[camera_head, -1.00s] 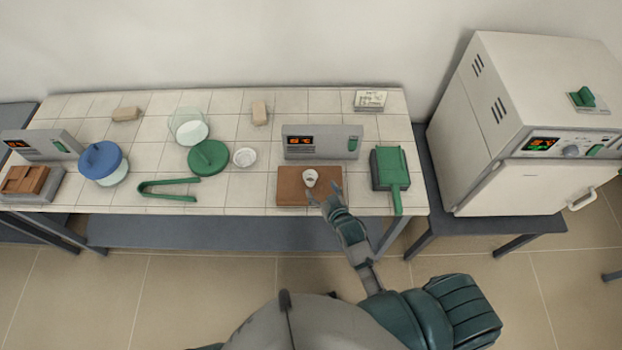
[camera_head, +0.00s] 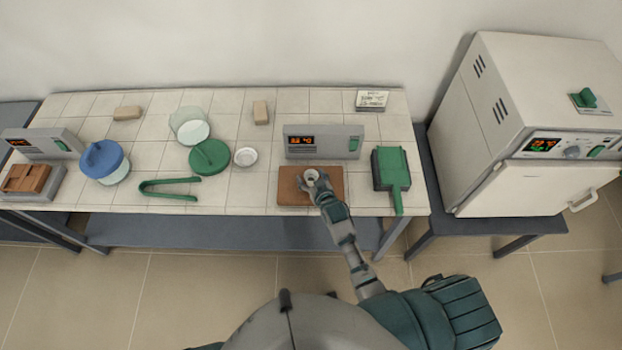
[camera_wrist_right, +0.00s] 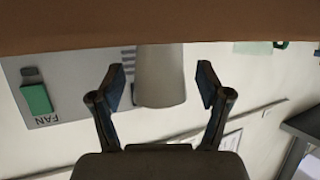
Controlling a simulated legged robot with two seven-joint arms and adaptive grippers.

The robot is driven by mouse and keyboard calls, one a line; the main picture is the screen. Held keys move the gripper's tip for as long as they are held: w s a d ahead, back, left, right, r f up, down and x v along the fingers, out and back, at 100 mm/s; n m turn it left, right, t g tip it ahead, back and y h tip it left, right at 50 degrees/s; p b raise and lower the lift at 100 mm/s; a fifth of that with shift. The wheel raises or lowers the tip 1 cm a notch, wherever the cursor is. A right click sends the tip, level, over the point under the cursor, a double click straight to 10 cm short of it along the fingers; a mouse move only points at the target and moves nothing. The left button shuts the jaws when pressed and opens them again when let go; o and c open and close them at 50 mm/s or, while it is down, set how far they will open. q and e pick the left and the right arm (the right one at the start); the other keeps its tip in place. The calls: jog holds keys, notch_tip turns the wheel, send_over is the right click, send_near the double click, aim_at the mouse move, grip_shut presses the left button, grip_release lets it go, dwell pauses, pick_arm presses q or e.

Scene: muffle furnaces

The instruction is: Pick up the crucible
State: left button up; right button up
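The crucible (camera_head: 309,177) is a small white cup on a brown block (camera_head: 287,198) in front of a grey control box. My right gripper (camera_head: 313,184) is at the crucible, with its fingers on either side of it. In the right wrist view the crucible (camera_wrist_right: 160,78) stands between the two open fingertips (camera_wrist_right: 162,88), with gaps to both fingers. The brown block (camera_wrist_right: 100,25) fills the top of that view. My left gripper is not in view.
The grey control box (camera_head: 347,143) with an orange display stands just behind the block. A small white dish (camera_head: 246,157) and a green lid (camera_head: 210,156) lie to the left. A white furnace (camera_head: 500,190) stands at the far right.

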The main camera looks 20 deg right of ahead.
aim_at(311, 174)
jog(key=c, duration=1)
jog(key=shift+r, duration=0.4)
jog(key=shift+c, duration=0.2)
jog(key=r, duration=0.2)
jog(key=shift+s+a+r, duration=0.1)
jog(key=shift+s+r, duration=0.2)
jog(key=shift+r, duration=0.05)
jog(key=s+a+r+b, duration=0.1)
jog(key=s+a, duration=0.3)
jog(key=s, duration=1)
jog(key=shift+s+r, duration=0.3)
jog(key=shift+s, duration=0.1)
jog(key=shift+a, duration=0.1)
